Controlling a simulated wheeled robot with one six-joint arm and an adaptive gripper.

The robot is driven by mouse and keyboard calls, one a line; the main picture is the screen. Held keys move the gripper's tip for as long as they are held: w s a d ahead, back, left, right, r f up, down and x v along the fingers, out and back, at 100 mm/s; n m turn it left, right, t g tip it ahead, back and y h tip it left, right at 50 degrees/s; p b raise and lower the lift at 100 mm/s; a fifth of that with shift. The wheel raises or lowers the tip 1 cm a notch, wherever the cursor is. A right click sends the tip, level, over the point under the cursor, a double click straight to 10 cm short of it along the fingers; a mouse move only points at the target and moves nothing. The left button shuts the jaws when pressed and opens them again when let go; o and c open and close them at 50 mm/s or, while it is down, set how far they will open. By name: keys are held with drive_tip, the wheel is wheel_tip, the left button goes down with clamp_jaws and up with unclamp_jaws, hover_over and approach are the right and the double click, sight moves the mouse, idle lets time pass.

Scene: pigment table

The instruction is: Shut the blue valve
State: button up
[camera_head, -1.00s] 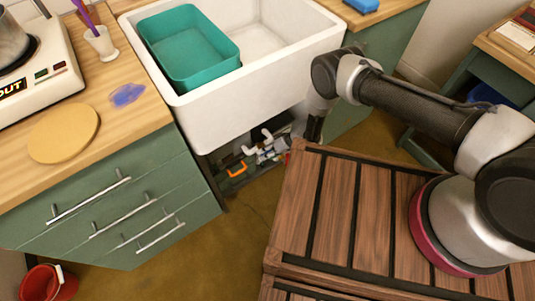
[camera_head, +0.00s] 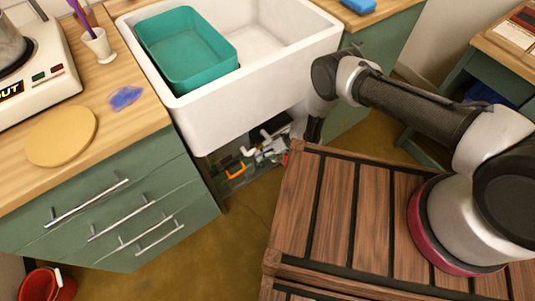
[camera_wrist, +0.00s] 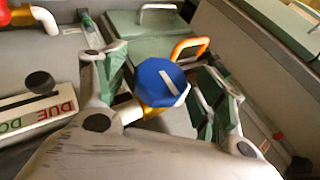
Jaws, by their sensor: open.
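The blue valve (camera_wrist: 160,82) shows in the wrist view as a blue knob with a pale bar across its face, on a brass and white pipe fitting. My gripper (camera_wrist: 165,85) is open, with one finger on each side of the knob. I cannot tell whether either finger touches it. In the head view, the white pipework (camera_head: 264,150) shows under the sink, but I cannot make out the blue knob. My gripper's fingers are hidden there behind the sink and wooden deck.
The white sink (camera_head: 285,60) hangs above the pipework and holds a teal basin (camera_head: 187,50). An orange handle (camera_wrist: 188,48) stands just behind the knob. Another pipe with a red part (camera_wrist: 20,15) is at upper left. Green drawers (camera_head: 120,215) flank the opening.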

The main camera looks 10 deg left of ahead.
drive_tip(key=v, duration=1.2)
